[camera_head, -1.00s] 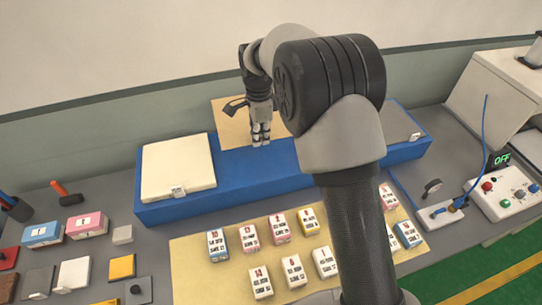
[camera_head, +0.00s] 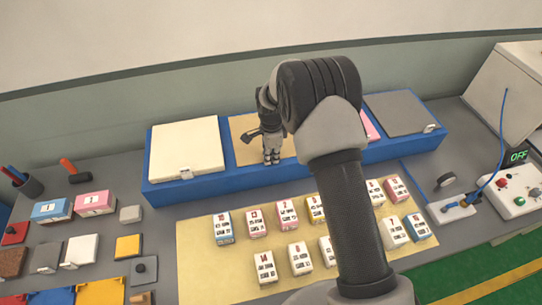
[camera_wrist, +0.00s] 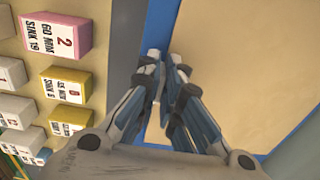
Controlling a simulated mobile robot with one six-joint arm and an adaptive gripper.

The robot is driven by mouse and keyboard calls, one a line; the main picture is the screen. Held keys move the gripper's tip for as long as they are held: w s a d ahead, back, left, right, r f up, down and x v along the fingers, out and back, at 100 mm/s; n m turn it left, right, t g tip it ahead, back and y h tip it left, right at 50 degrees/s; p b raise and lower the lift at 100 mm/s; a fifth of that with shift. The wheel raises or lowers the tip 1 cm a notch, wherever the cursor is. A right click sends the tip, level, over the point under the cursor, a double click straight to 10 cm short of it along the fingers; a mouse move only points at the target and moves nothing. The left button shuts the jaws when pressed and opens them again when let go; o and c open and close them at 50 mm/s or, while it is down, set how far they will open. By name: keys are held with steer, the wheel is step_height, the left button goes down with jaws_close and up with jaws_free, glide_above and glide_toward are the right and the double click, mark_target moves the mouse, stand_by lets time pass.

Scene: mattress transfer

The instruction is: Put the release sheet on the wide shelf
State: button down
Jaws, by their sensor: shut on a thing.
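The tan release sheet (camera_head: 245,150) lies at the blue shelf (camera_head: 225,181), between a cream pad and a pink piece. Whether it rests flat on the blue surface or hovers just above it, I cannot tell. My gripper (camera_head: 271,161) points down at the sheet's front part and is shut on its near edge. In the wrist view, the sheet (camera_wrist: 255,65) fills the right side, and my gripper (camera_wrist: 166,54) is at its edge beside the blue surface (camera_wrist: 190,20). My arm hides the sheet's right part.
The cream pad (camera_head: 186,150) is to the left; the pink piece (camera_head: 370,125) and grey pad (camera_head: 400,112) are to the right. Several small labelled boxes stand on a tan mat (camera_head: 205,275) in front. A control box (camera_head: 515,190) stands at the right.

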steer(key=c, duration=2.2)
jaws_free()
steer(key=shift+f, duration=0.1)
steer(key=shift+c, duration=0.2)
steer(key=o, duration=0.5)
steer(key=shift+c, duration=0.2)
step_height(320, 180, up, 13)
steer(key=p, duration=0.1)
steer(key=shift+f, duration=0.2)
